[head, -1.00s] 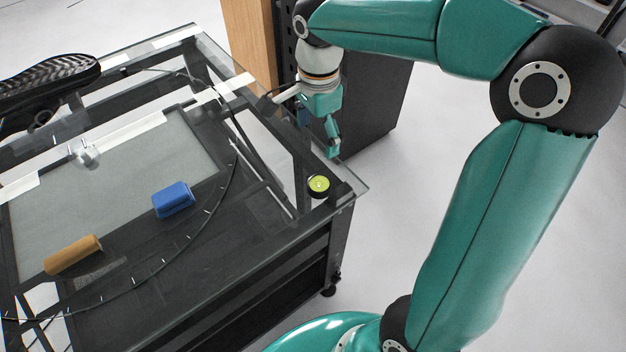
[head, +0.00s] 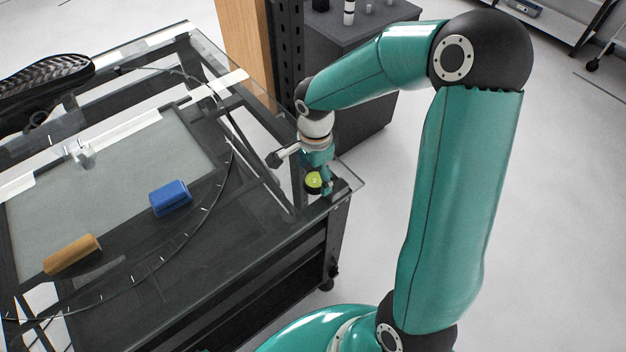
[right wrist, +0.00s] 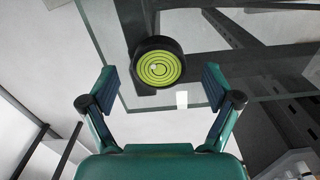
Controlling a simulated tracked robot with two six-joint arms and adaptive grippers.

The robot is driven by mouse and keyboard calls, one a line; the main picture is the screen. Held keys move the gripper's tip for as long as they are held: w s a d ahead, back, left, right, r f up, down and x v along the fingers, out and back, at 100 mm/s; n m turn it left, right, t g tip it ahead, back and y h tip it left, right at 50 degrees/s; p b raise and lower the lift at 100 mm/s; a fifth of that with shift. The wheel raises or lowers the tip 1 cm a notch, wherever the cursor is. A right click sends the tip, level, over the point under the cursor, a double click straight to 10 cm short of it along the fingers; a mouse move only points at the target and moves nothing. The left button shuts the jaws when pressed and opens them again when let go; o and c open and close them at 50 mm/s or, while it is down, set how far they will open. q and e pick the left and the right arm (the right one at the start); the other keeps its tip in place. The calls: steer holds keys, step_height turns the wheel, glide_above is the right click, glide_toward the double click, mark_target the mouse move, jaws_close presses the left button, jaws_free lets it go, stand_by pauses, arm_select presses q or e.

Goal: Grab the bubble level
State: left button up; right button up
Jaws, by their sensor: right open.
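The bubble level (head: 313,180) is a small round black disc with a yellow-green ringed face. It lies on the glass-topped table near its right corner. In the right wrist view the bubble level (right wrist: 157,66) sits just beyond the fingertips, roughly midway between them. My right gripper (head: 318,188) is at the level in the head view, partly covering it. In the right wrist view my right gripper (right wrist: 164,90) is open and empty, with one finger on each side. My left gripper is not in view.
A black shoe-like object (head: 45,78) lies at the far left. A dark post (head: 286,55) and a grey cabinet (head: 362,40) stand behind the table.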

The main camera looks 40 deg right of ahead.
steer(key=shift+f, duration=0.8)
steer(key=c, duration=1.3)
steer(key=shift+r, duration=0.1)
